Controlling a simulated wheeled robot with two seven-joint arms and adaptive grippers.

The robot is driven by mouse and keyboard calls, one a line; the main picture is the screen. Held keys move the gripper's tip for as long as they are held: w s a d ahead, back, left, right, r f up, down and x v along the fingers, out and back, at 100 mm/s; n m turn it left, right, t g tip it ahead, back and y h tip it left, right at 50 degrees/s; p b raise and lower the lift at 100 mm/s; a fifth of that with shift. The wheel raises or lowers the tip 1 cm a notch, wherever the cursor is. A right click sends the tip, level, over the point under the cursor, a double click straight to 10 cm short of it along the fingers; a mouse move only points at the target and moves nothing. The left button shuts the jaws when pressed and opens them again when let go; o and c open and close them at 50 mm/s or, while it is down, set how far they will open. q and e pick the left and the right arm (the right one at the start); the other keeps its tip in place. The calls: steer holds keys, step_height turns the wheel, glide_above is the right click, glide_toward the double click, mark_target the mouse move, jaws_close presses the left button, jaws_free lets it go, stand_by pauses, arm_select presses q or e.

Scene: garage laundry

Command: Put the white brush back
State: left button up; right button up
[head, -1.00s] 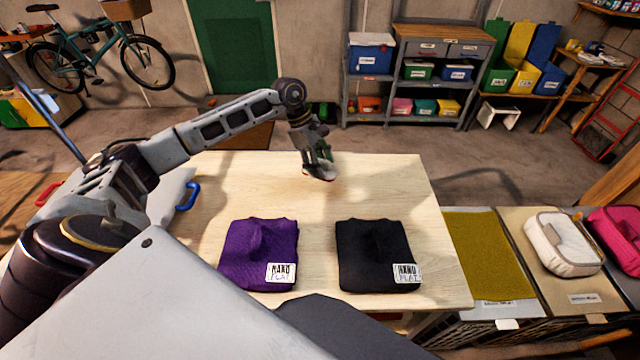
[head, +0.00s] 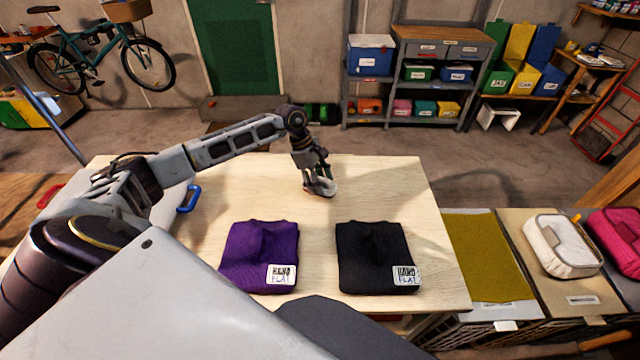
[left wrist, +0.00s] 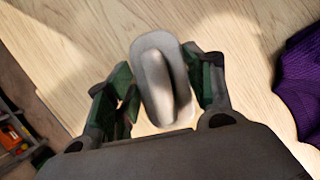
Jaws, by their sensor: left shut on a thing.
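The white brush (left wrist: 160,80) is between the fingers of my left gripper (left wrist: 160,88) in the left wrist view, its raised handle ridge facing the camera. My left gripper (head: 321,185) is shut on it over the far middle part of the wooden table (head: 240,180). In the head view the brush (head: 324,190) is mostly hidden by the fingers, and it is at or just above the tabletop; I cannot tell whether it touches. My right gripper is not in view.
A folded purple garment (head: 255,245) and a folded black garment (head: 372,250) lie near the table's front edge. A blue handle (head: 188,198) shows at left. A mustard cloth (head: 485,250) and a white pouch (head: 562,245) are at right. The table's right part is clear.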

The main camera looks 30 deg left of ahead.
arm_select(q)
steer(key=shift+f, duration=0.85)
steer(key=o, duration=0.9)
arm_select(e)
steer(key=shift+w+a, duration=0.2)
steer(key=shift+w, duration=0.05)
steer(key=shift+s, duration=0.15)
